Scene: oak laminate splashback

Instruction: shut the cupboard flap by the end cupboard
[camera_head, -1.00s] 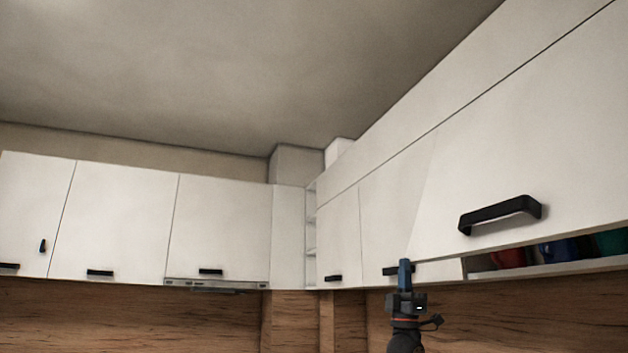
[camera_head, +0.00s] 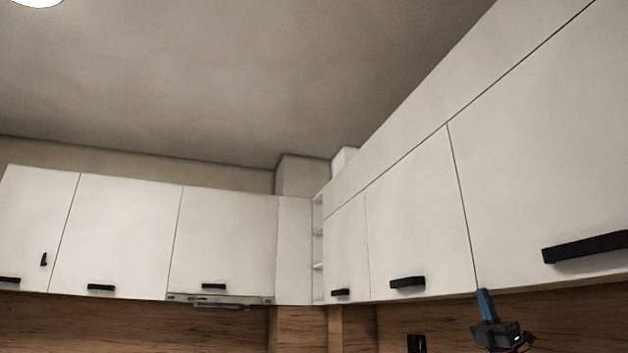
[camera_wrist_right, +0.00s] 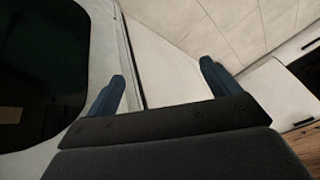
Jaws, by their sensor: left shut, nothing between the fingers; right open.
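The cupboard flap (camera_head: 550,160) is the large white front at the right in the head view. Its black bar handle (camera_head: 588,247) is near its lower edge. The flap looks flush with the white front beside it, and no gap shows below it.
More white wall cupboards (camera_head: 120,230) with black handles run along the back, with a slim hood (camera_head: 220,299) below one. Open shelves (camera_head: 318,245) stand in the corner. The oak splashback (camera_head: 130,322) lies below. The right wrist view shows a dark glossy panel (camera_wrist_right: 40,60) at left.

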